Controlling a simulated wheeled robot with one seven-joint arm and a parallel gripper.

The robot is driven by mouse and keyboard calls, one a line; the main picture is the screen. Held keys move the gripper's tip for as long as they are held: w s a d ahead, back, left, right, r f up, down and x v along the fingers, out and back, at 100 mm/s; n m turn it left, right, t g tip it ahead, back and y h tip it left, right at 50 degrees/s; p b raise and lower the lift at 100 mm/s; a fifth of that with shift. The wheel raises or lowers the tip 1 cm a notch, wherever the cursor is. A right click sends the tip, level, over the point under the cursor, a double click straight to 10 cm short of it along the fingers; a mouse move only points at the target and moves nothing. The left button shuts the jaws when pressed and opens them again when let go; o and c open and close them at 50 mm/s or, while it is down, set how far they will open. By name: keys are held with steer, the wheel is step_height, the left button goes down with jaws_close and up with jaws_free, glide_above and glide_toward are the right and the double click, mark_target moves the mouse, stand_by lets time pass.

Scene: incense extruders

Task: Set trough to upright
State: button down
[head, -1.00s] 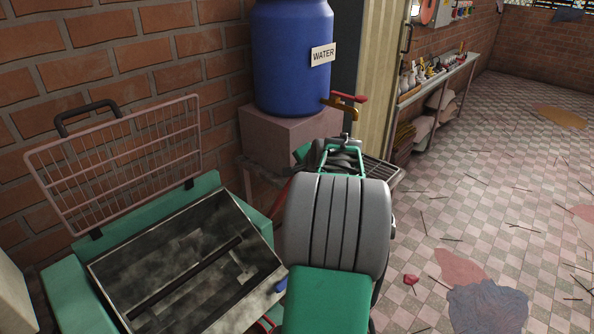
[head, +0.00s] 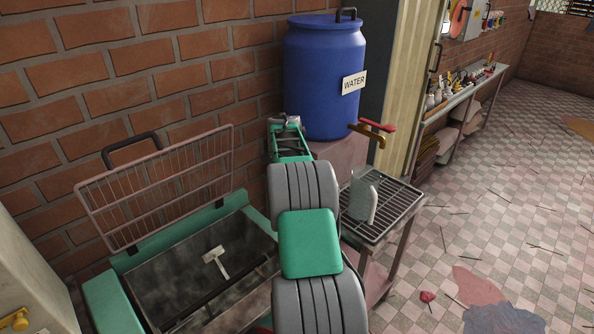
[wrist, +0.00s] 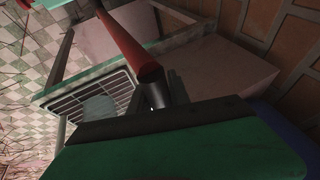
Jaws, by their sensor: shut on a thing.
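The trough (head: 172,268) is a worn grey metal basin in a green machine frame at the lower left of the head view. Its open top shows, with a dark bar across the inside and a pale T-shaped piece in it. Its right side is hidden behind my arm, so its exact tilt is hard to judge. In the wrist view my gripper (wrist: 157,92) is shut at the dark end of a red rod, which looks like a handle (wrist: 122,42). Where the rod joins the trough is not clear.
A wire guard (head: 160,190) stands raised behind the trough, near the brick wall. A blue water barrel (head: 322,85) with a brass tap (head: 368,134) stands beyond my arm. A slatted rack table (head: 398,205) holds a clear container.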

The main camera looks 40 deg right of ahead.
steer(key=shift+a, duration=0.1)
steer(key=c, duration=1.3)
jaws_free()
steer(key=shift+w+f, duration=0.15)
steer(key=shift+o, duration=0.3)
steer(key=b+v, duration=0.1)
steer(key=v, duration=0.6)
steer(key=shift+s+r+b, duration=0.25)
steer(key=shift+r+b, duration=0.1)
steer(key=shift+r, duration=0.05)
